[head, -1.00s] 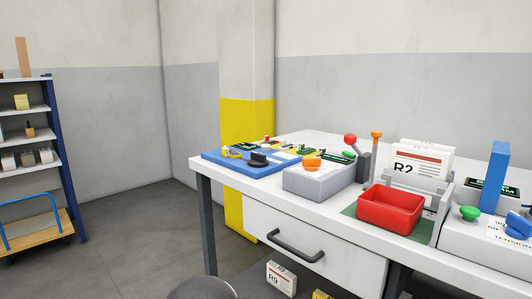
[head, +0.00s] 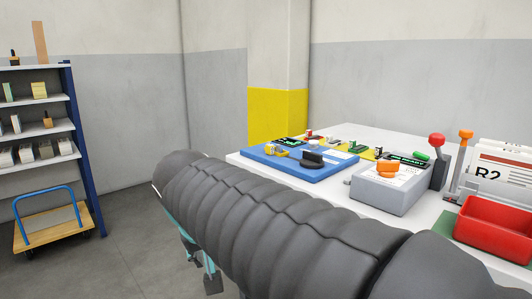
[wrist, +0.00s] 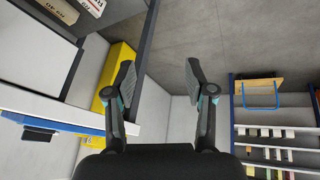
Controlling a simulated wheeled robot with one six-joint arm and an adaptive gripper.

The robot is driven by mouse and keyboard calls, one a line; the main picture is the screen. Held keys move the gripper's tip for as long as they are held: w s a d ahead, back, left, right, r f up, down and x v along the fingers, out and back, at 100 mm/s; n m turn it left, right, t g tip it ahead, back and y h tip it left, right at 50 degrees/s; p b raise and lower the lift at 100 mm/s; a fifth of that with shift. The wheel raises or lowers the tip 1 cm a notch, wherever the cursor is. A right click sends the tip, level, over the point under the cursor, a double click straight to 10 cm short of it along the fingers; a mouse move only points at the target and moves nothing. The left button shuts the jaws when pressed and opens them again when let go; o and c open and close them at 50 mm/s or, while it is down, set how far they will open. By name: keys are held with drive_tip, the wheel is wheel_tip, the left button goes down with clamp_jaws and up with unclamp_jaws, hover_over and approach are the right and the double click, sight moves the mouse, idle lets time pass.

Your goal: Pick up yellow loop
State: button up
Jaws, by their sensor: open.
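A small yellow piece (head: 277,150), which looks like the yellow loop, sits at the left end of the blue panel (head: 330,172) on the white table. Its exact shape is too small to tell. My gripper (wrist: 160,76) is open and empty, with its two dark fingers apart over bare floor. In the head view part of my gripper (head: 200,262) shows below my arm, left of the table and lower than the panel. In the wrist view the blue panel (wrist: 60,126) shows only as an edge at the left, and the yellow piece is not seen.
A grey box with an orange knob (head: 388,187) and a red bin (head: 495,226) stand right of the panel. A shelf (head: 40,110) and a blue-handled cart (head: 50,228) are at the left. A yellow-based pillar (head: 278,115) stands behind the table.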

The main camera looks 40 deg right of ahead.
drive_tip(key=w+d+r+m+g+h+b, duration=0.1)
drive_tip(key=w+d+r+m+g+h, duration=0.1)
drive_tip(key=w+d+r+m+h, duration=0.75)
drive_tip(key=m+g+b, duration=0.1)
drive_tip(key=m+g, duration=0.2)
drive_tip(key=m, duration=0.2)
approach(267, 146)
drive_tip(key=shift+p+x, duration=0.3)
drive_tip(key=shift+x, duration=4.15)
drive_tip(key=shift+c, duration=0.2)
clamp_jaws()
